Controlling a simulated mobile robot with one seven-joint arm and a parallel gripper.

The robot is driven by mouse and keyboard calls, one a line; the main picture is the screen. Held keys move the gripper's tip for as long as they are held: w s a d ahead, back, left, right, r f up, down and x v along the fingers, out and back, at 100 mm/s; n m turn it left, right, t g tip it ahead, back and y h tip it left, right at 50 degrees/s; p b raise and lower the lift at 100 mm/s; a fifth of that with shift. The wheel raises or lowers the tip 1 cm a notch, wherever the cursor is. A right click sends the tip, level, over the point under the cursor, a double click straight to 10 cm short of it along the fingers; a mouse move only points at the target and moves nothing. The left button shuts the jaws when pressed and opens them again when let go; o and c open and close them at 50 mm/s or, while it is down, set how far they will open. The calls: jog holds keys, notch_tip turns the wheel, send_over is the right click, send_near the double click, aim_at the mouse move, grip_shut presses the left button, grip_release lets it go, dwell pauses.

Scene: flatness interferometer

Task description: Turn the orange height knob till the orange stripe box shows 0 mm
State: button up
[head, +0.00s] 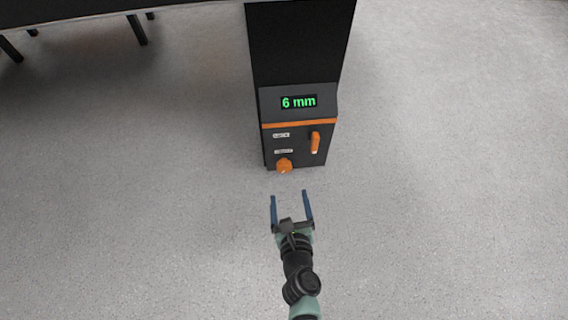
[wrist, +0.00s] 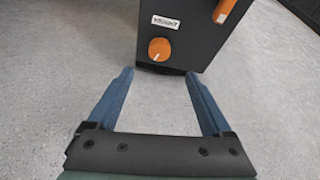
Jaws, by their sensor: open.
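The orange stripe box (head: 296,147) is a dark box with an orange stripe, and its green display (head: 299,102) reads 6 mm. The orange height knob (head: 284,165) is low on its front, at the left, under a small white label. It also shows in the wrist view (wrist: 160,49), with a pale pointer mark on its face. My gripper (head: 290,193) is open and empty. It is in front of the knob and apart from it. In the wrist view the blue fingers (wrist: 158,78) point toward the box, with the knob beyond and between them.
An orange lever-like handle (head: 315,142) sits on the same front, up and right of the knob; it also shows in the wrist view (wrist: 224,10). A dark column rises behind the box. A dark table (head: 75,12) is at upper left. The grey floor around is clear.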

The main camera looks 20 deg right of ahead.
aim_at(284, 169)
jog(key=b+x, duration=0.3)
jog(key=x, duration=0.7)
jog(key=shift+w+b, duration=0.1)
jog(key=shift+b, duration=0.25)
jog(key=shift+b+x, duration=0.3)
jog(key=shift+x, duration=0.55)
jog(key=shift+r, duration=0.15)
jog(key=shift+a, duration=0.1)
grip_shut()
